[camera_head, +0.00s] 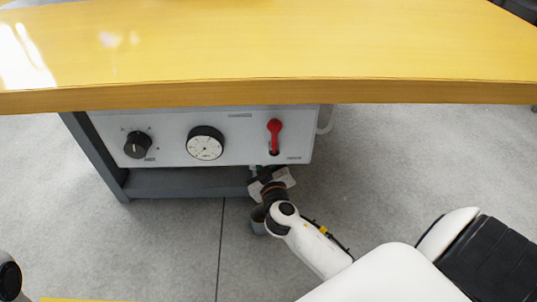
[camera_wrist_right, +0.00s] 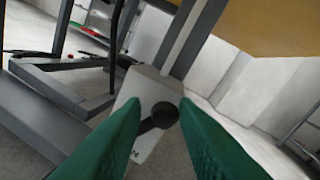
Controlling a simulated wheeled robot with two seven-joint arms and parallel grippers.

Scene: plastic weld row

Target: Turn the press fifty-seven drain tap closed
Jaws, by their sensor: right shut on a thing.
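A grey-white press panel (camera_head: 170,160) hangs under the yellow table. In the right wrist view a dark round knob with a short dark arm (camera_wrist_right: 163,115), seemingly the drain tap handle, sits on a pale block (camera_wrist_right: 146,88). My right gripper (camera_head: 266,176) is below the panel's right end, under the red lever. In the head view the gripper and panel edge hide the tap. My left gripper is not in view.
The panel carries a black knob (camera_head: 137,145), a round white gauge (camera_head: 205,143) and a red lever (camera_head: 274,132). The table edge (camera_head: 400,92) overhangs the panel. A grey round thing (camera_head: 257,220) is beside my right wrist. The floor in front is mostly clear.

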